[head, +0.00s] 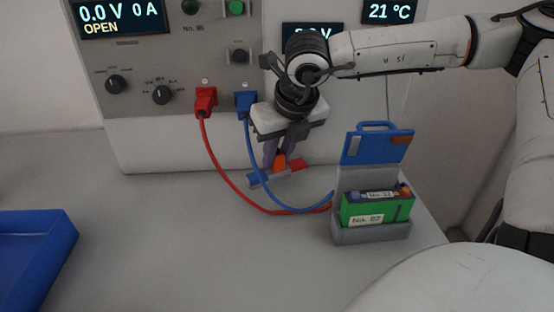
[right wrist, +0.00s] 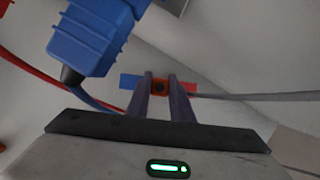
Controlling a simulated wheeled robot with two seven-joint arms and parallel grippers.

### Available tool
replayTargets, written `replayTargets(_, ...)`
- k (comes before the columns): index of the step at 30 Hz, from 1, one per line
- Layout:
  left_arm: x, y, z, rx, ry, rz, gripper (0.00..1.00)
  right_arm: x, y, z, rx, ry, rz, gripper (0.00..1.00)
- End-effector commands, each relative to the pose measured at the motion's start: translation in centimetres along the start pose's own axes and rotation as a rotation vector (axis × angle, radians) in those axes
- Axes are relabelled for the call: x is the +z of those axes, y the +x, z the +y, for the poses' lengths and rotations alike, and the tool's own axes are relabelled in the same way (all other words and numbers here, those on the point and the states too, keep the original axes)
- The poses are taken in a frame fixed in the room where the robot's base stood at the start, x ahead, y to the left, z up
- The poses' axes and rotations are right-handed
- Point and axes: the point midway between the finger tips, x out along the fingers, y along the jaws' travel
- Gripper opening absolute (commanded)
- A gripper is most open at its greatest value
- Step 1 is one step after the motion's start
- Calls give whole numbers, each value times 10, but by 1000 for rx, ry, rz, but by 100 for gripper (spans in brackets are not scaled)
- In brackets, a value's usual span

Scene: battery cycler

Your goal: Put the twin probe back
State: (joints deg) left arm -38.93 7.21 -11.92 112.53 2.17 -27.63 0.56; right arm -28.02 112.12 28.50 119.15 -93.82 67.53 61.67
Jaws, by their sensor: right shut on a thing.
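In the right wrist view the probe (right wrist: 160,86) sits between the two fingertips (right wrist: 160,95), blue end left and red end right. A grey strip shows just beneath the probe in the head view; I cannot tell whether they touch. My left gripper is out of view.
A red plug (head: 205,101) and a blue plug (head: 246,102) sit in the cycler panel (head: 150,55); their cables run across the bench. A grey cradle (head: 372,235) with a raised blue flap holds a green battery (head: 378,208). A blue tray (head: 35,250) is at left.

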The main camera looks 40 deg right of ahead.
Motion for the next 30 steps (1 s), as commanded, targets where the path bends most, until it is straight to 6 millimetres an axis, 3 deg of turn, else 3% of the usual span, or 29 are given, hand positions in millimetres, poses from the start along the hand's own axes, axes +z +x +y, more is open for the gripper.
replayTargets(2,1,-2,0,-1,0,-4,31,-7,13,0,0,-2,5,0)
replayTargets(6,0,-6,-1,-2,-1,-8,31,-5,19,-2,-1,1,2,0)
replayTargets(18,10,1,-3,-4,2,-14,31,-7,26,-2,-1,0,-2,0)
replayTargets(19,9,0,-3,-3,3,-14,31,-7,25,-2,-1,0,-1,22)
replayTargets(22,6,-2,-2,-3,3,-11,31,-6,24,-2,-1,0,0,39)
replayTargets(30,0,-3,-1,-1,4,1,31,-6,23,-2,-1,0,1,39)
